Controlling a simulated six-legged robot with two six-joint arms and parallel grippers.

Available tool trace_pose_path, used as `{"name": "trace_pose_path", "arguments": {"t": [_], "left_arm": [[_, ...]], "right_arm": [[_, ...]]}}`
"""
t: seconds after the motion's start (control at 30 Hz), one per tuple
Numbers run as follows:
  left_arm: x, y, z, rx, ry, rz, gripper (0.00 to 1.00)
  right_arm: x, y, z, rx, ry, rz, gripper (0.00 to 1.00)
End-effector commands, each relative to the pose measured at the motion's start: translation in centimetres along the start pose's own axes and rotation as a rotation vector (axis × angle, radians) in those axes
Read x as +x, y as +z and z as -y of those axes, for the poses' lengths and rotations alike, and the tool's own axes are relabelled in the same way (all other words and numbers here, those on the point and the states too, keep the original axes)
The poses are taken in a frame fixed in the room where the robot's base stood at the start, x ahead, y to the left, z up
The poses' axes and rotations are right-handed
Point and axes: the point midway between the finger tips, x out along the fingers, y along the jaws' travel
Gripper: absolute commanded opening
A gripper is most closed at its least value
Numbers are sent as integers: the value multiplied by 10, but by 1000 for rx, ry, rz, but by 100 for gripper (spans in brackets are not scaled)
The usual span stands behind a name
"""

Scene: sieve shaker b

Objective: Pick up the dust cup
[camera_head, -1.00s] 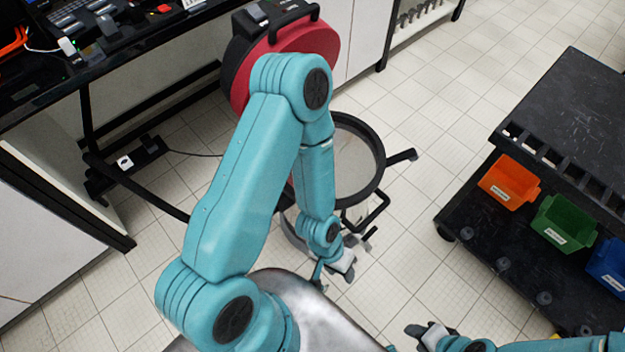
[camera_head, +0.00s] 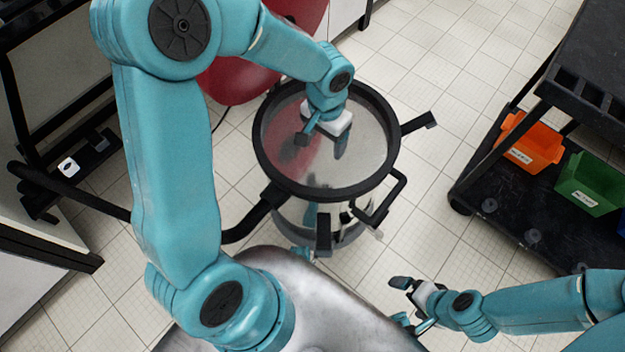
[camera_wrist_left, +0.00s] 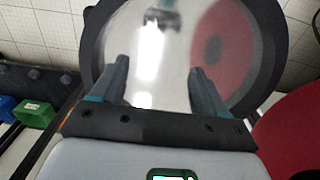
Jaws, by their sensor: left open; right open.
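I cannot make out a dust cup in either view. A round machine with a black rim (camera_head: 262,150) and a shiny metal top (camera_head: 360,150) stands on the floor in the middle of the head view; it also fills much of the left wrist view (camera_wrist_left: 145,75). My left gripper (camera_head: 325,142) is over this top, pointing down, open and empty. Its two fingers are apart in the wrist view (camera_wrist_left: 158,75), with its reflection beyond them. I cannot tell how close they are to the surface. My right gripper (camera_head: 402,301) is open and empty at lower right, apart from the machine.
Black handles (camera_head: 417,123) stick out around the machine. A red round body (camera_head: 240,80) stands behind it, partly hidden by my left arm. A dark cart (camera_head: 500,215) at right holds an orange bin (camera_head: 532,148) and a green bin (camera_head: 590,185). Tiled floor between is clear.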

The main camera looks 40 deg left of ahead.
Motion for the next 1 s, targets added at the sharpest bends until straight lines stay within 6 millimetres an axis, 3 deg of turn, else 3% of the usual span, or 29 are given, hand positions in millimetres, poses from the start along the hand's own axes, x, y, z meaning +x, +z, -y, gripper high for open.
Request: {"name": "trace_pose_path", "arguments": {"t": [0.13, 0.4, 0.5, 0.77, 1.0], "left_arm": [[20, 1, 3, -1, -22, 7, 74], [83, 2, 0, -1, -19, 9, 74], [98, 1, 0, -1, -19, 7, 74], [114, -2, 1, 0, -19, 5, 74], [153, -4, 4, 0, -19, 7, 74]], "right_arm": [[11, 0, -4, 0, 0, -1, 100], [29, -1, -11, 0, 0, -1, 100], [33, -1, -12, 0, 0, -1, 100], [38, -1, -14, 0, 0, 0, 100], [54, -1, -19, 0, 0, 0, 100]]}}
